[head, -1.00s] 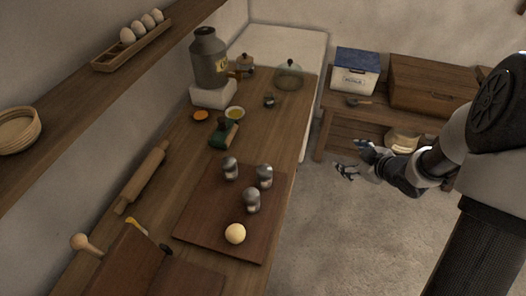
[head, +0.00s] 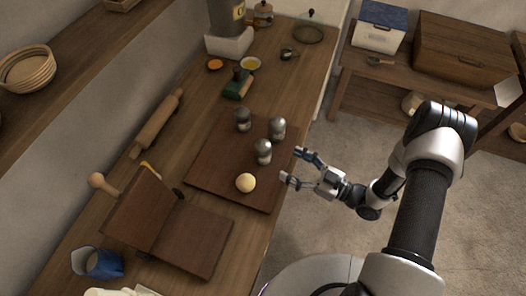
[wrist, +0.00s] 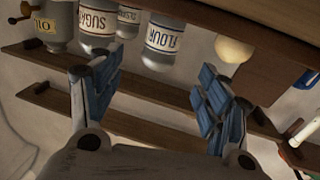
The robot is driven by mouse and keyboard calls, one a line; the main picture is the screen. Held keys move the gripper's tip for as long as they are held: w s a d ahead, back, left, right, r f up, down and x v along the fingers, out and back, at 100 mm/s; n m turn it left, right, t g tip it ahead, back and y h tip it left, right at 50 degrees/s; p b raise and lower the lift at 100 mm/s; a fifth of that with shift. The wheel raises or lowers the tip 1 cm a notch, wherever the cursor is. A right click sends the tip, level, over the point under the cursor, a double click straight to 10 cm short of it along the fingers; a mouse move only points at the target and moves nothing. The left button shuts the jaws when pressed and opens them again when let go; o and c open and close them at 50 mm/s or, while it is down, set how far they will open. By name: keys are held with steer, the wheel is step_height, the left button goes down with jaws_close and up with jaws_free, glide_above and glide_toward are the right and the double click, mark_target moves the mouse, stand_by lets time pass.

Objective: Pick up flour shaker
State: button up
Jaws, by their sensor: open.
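The flour shaker (wrist: 163,42) shows a FLOUR label at top centre in the wrist view, ahead of the space between my fingers. In the head view the flour shaker (head: 263,152) appears to be the grey metal-topped one nearest the pale dough ball (head: 245,183), on a dark wooden board (head: 225,186). My gripper (head: 293,166) is just right of the board's edge, fingers pointing towards the shaker. In the wrist view my gripper (wrist: 148,85) is open and empty, with blue finger pads apart.
The sugar shaker (wrist: 98,22) and a third shaker (wrist: 129,18) stand close to the flour shaker.

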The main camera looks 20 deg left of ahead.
mark_target(263, 150)
steer(key=x, duration=0.6)
steer(key=b+x, duration=0.1)
steer(key=x, duration=0.4)
steer(key=shift+a+f, duration=0.15)
steer(key=shift+f, duration=0.05)
steer(key=shift+c, duration=0.6)
steer(key=c, duration=1.1)
steer(key=shift+r, duration=0.1)
